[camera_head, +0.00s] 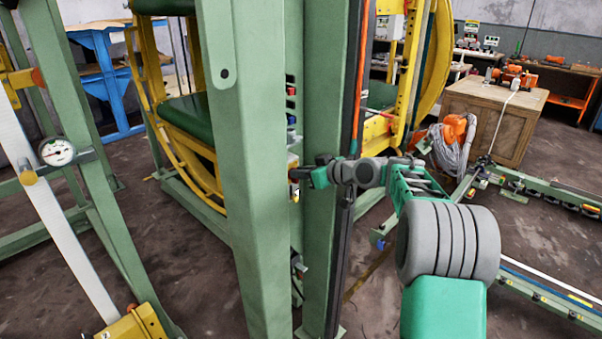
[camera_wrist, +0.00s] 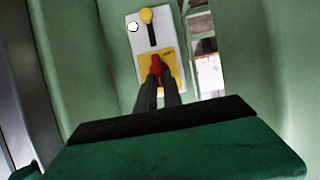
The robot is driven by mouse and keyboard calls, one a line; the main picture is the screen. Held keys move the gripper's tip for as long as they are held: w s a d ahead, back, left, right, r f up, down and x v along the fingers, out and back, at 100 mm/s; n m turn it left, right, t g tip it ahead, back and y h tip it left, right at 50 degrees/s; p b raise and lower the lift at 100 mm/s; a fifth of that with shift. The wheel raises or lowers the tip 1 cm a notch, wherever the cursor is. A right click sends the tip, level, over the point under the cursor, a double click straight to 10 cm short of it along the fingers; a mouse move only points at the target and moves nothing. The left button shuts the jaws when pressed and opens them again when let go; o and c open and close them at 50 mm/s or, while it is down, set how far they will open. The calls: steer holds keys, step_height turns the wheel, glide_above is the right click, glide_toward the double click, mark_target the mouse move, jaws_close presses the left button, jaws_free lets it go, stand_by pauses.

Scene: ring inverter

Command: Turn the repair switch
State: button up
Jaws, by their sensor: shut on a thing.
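The switch panel (camera_wrist: 138,47) is a white plate with a yellow lower part on a green post in the wrist view. A red switch handle (camera_wrist: 155,65) stands on the yellow part. My gripper (camera_wrist: 157,80) is shut on the red handle, with its two dark fingers close together on it. A yellow round knob (camera_wrist: 147,15) on a black stem sits higher on the panel, apart from my fingers. In the head view my gripper (camera_head: 297,174) reaches left to the green posts, and the near post hides most of the panel. The handle's exact angle is hard to tell.
The near green post (camera_head: 255,180) stands left of my gripper and a second green post (camera_head: 325,100) behind it, leaving little room. A yellow ring frame (camera_head: 185,150) is behind. A wooden crate (camera_head: 480,125) and a low green rail (camera_head: 545,190) stand to the right.

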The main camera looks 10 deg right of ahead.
mark_target(295, 182)
steer(key=shift+f+b, duration=0.15)
steer(key=shift+b, duration=0.35)
jaws_close()
steer(key=n+t+h+b, duration=0.1)
steer(key=n+b, duration=0.1)
steer(key=b, duration=0.7)
steer(key=a+f+n+t+h+b, duration=0.1)
steer(key=n+b, duration=0.2)
steer(key=b, duration=0.6)
steer(key=s+f+n+t+h+b, duration=0.1)
steer(key=n+t+b, duration=0.1)
steer(key=b, duration=0.6)
steer(key=shift+a+n+b, duration=0.35)
steer(key=shift+n+b, duration=0.05)
steer(key=n+b, duration=0.1)
steer(key=b, duration=0.2)
steer(key=n+t+b, duration=0.1)
steer(key=n+b, duration=0.1)
steer(key=b, duration=0.2)
steer(key=shift+s+a+f+t+h+b, duration=0.1)
steer(key=shift+f+t+h+b, duration=0.1)
steer(key=shift+t+h+b, duration=0.1)
steer(key=n+t+b, duration=0.1)
steer(key=n+b, duration=0.1)
steer(key=b, duration=0.1)
steer(key=shift+r+n, duration=0.1)
steer(key=shift+n, duration=0.2)
steer(key=shift+r, duration=0.1)
